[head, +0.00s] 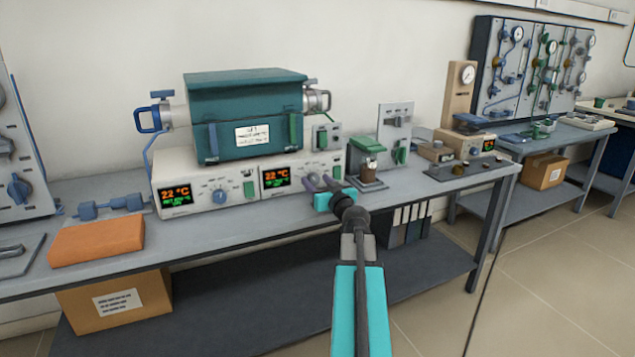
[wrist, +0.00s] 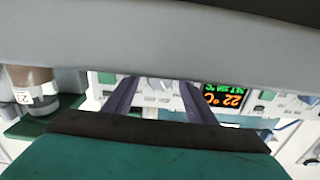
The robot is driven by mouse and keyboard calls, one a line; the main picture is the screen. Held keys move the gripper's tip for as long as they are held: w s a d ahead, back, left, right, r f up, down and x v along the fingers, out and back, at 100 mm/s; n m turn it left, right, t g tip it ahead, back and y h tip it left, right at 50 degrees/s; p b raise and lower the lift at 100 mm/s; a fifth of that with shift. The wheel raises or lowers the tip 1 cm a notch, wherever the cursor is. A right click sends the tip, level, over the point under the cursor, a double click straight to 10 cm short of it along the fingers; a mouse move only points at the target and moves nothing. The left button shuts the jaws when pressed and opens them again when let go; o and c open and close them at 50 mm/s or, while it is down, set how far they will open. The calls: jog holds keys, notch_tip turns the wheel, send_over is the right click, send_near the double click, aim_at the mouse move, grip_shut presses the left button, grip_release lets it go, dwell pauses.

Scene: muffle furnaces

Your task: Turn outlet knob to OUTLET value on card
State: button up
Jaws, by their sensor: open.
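The card (head: 252,134) is a white label on the front of the teal furnace (head: 210,100); its small print is not legible. The left controller (head: 180,205) has a blue knob (head: 219,197) and reads 22 °C. The right controller (head: 276,190) also reads 22 °C; my gripper (head: 319,181) is in front of its right part and hides its knob area. In the wrist view the two purple fingers (wrist: 160,84) are apart, with a pale, knob-like shape between or behind their tips. I cannot tell whether they touch it. Which knob is the outlet knob is not readable.
An orange block (head: 97,241) and a blue fitting (head: 110,206) lie at the left of the bench. Panels with gauges (head: 520,65) stand farther right. The bench front is mostly clear.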

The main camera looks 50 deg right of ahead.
jog(key=c, duration=1)
jog(key=shift+c, duration=0.2)
jog(key=shift+f+m+b, duration=0.1)
jog(key=shift+m+b, duration=0.3)
jog(key=shift+m, duration=0.1)
jog(key=shift+m+b, duration=0.8)
jog(key=shift+m, duration=0.9)
